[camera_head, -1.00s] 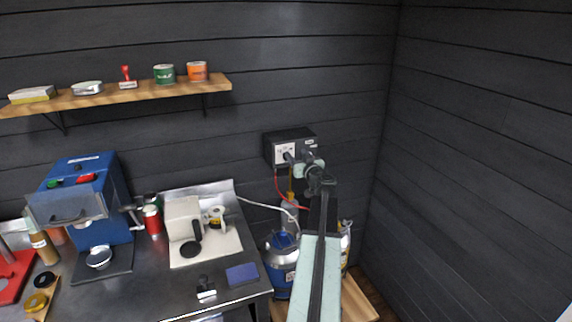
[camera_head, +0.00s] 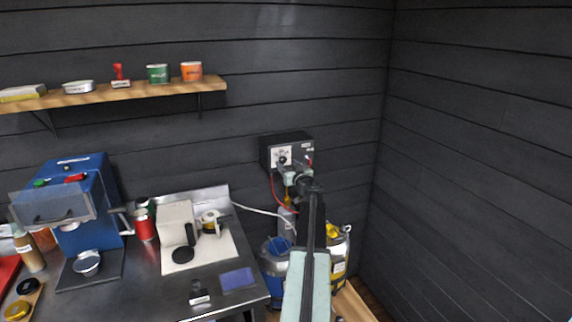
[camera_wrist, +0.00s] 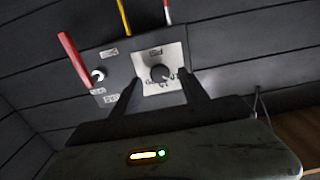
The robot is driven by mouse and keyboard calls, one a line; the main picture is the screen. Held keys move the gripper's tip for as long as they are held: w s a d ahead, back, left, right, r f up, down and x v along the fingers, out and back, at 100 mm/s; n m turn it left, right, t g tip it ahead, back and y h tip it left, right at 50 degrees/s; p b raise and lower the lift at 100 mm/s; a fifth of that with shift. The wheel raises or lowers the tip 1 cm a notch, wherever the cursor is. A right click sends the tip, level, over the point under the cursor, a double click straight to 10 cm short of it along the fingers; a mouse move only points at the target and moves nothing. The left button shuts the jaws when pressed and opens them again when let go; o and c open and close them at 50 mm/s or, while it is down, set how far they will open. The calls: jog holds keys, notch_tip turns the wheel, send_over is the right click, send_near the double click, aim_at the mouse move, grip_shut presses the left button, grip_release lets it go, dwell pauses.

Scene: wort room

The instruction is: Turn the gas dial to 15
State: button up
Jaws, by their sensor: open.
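The gas dial (camera_wrist: 160,73) is a dark round knob on a pale scale plate (camera_wrist: 150,87), on the front of a dark wall box (camera_head: 304,144). In the wrist view my gripper (camera_wrist: 157,80) is open, its two dark fingers reaching toward the plate on either side of the dial's lower part. I cannot tell whether the fingers touch the knob. The scale figures are too small to read. In the head view the dial (camera_head: 283,160) shows just above my gripper (camera_head: 288,168), which covers the lower part of the box.
A red lever (camera_wrist: 75,57) sticks out from the box beside the dial. Red and yellow hoses run from the box. The steel counter (camera_head: 150,285) with machines lies to the left.

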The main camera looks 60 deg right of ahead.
aim_at(282, 159)
jog(key=x, duration=0.2)
jog(key=shift+w+d, duration=0.15)
jog(key=shift+w, duration=0.1)
grip_shut()
jog(key=m, duration=0.4)
jog(key=shift+m, duration=2.9)
grip_release()
